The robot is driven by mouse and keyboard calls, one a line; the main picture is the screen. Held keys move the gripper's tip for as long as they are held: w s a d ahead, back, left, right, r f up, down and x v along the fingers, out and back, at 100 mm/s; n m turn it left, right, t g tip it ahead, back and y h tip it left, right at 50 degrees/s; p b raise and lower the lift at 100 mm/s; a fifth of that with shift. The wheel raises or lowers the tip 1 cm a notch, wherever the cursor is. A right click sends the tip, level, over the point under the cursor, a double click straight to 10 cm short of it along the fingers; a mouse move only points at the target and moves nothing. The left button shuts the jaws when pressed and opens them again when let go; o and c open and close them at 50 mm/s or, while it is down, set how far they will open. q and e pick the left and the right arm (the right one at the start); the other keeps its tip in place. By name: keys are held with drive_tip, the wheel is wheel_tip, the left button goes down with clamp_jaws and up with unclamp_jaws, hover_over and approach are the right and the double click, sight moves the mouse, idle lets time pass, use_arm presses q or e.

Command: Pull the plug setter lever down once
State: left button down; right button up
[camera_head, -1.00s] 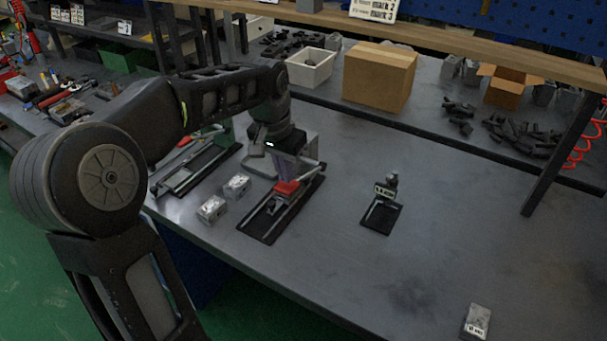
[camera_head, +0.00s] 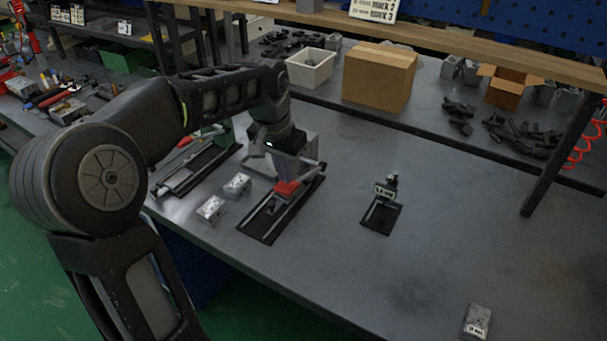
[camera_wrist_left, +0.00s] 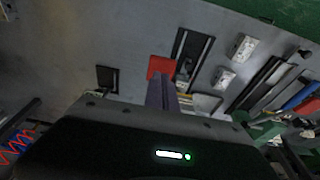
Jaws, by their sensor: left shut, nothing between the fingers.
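My arm hides part of the device. My right gripper is not in view.
Two small grey valve blocks (camera_head: 237,185) (camera_head: 211,208) lie left of the device. A green device (camera_head: 216,138) stands further left. A small labelled fixture (camera_head: 381,214) is to the right. A grey block (camera_head: 477,321) lies front right. The right bench is mostly clear.

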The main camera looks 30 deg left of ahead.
sight(284, 187)
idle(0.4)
use_arm(q)
drive_tip(key=shift+f+b, duration=2.4)
drive_tip(key=shift+f, duration=0.75)
drive_tip(key=shift+f+b, duration=1.75)
drive_tip(key=shift+f, duration=0.6)
wheel_tip(284, 187, up, 14)
drive_tip(key=p, duration=1.1)
